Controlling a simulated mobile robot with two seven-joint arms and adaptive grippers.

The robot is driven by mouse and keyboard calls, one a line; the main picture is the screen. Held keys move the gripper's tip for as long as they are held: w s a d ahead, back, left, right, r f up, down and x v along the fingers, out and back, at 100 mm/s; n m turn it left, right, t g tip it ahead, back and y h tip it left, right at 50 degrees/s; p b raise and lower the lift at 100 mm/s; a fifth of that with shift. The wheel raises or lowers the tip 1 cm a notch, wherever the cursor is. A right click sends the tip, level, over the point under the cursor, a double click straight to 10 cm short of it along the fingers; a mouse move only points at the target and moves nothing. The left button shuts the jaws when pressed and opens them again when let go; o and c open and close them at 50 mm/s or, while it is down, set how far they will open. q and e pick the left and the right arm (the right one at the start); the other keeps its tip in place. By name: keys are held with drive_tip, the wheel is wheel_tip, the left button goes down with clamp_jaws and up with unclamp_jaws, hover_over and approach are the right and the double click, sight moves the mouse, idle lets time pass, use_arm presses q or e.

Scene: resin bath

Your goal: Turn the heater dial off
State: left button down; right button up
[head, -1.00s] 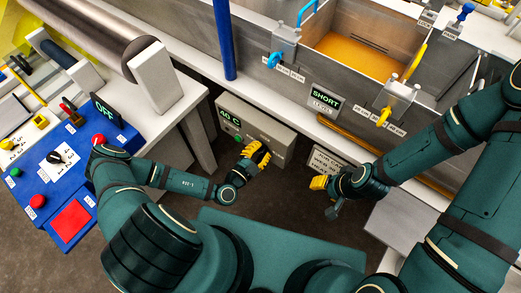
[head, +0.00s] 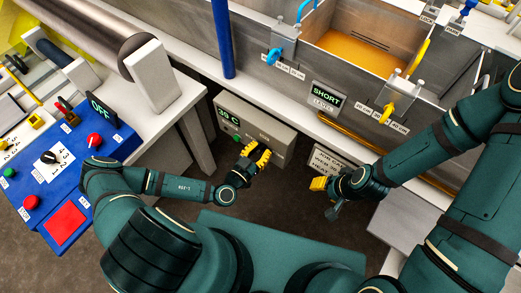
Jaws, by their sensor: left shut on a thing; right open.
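The grey heater box (head: 283,146) stands low under the bath's edge, and its green display (head: 229,118) reads 39 C. My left gripper (head: 255,157) has its yellow fingers against the front of this box. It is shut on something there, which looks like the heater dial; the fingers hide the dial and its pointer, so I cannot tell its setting. A small green light or button (head: 237,137) sits below the display. My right gripper (head: 318,184) is open and empty, to the right of the box and apart from it.
The bath (head: 362,58) holds amber resin, with a blue valve (head: 275,57) and a yellow valve (head: 388,113) on its front. A SHORT display (head: 327,98) hangs there. A partly hidden sign (head: 330,160) is beside the box. A blue control panel (head: 80,165) reads OFF at left.

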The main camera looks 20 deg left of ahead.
sight(261, 147)
use_arm(q)
drive_tip(key=shift+w+r, duration=0.1)
drive_tip(key=shift+r, duration=0.05)
idle(0.4)
drive_tip(key=c, duration=1.1)
unclamp_jaws()
drive_tip(key=shift+o, duration=0.2)
wheel_tip(261, 147, up, 10)
drive_tip(key=shift+f, duration=0.1)
